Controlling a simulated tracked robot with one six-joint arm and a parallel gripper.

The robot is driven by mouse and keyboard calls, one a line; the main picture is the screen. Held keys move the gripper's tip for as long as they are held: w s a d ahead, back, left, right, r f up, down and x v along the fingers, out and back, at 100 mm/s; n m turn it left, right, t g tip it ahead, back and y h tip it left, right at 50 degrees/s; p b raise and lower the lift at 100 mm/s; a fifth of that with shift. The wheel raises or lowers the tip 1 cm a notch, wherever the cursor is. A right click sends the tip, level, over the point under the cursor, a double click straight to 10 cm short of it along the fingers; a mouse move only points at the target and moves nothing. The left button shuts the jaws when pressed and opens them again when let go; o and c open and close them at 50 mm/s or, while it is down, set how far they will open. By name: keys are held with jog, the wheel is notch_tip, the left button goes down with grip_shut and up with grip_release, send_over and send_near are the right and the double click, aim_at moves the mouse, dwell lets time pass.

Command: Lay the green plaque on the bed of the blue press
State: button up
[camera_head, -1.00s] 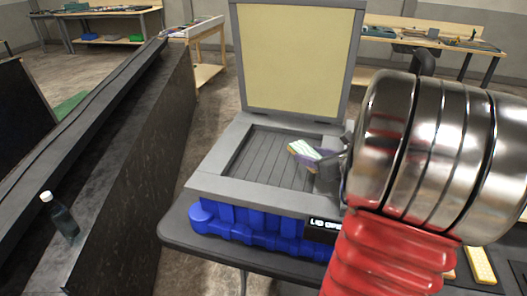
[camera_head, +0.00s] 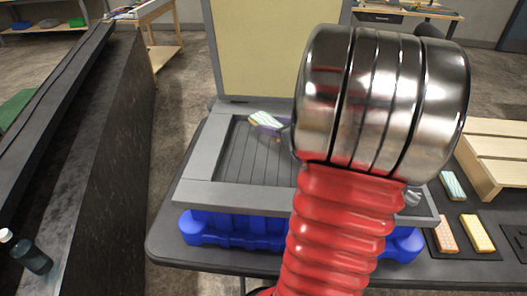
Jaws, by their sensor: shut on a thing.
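The blue press has a blue base (camera_head: 235,228), a grey frame (camera_head: 235,197) around a slatted dark grey bed (camera_head: 250,160), and a raised pale yellow lid (camera_head: 268,48). A small plaque (camera_head: 264,119) with pale green-and-white stripes and a yellowish edge is in my gripper (camera_head: 279,127), over the far part of the bed. My gripper is shut on it. The plaque is tilted; I cannot tell whether it touches the bed. My arm hides most of the gripper and the right side of the bed.
Right of the press lie a teal striped plaque (camera_head: 453,185), an orange-pink plaque (camera_head: 446,233) and a yellow plaque (camera_head: 477,233), beside a slatted wooden rack (camera_head: 500,150).

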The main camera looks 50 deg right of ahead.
jog(key=shift+w+a+f, duration=0.1)
jog(key=shift+f, duration=0.35)
send_over(272, 156)
jog(key=shift+w+f, duration=0.2)
jog(key=shift+f, duration=2.25)
jog(key=shift+f, duration=2.1)
jog(key=o, duration=1.1)
jog(key=shift+f, duration=0.1)
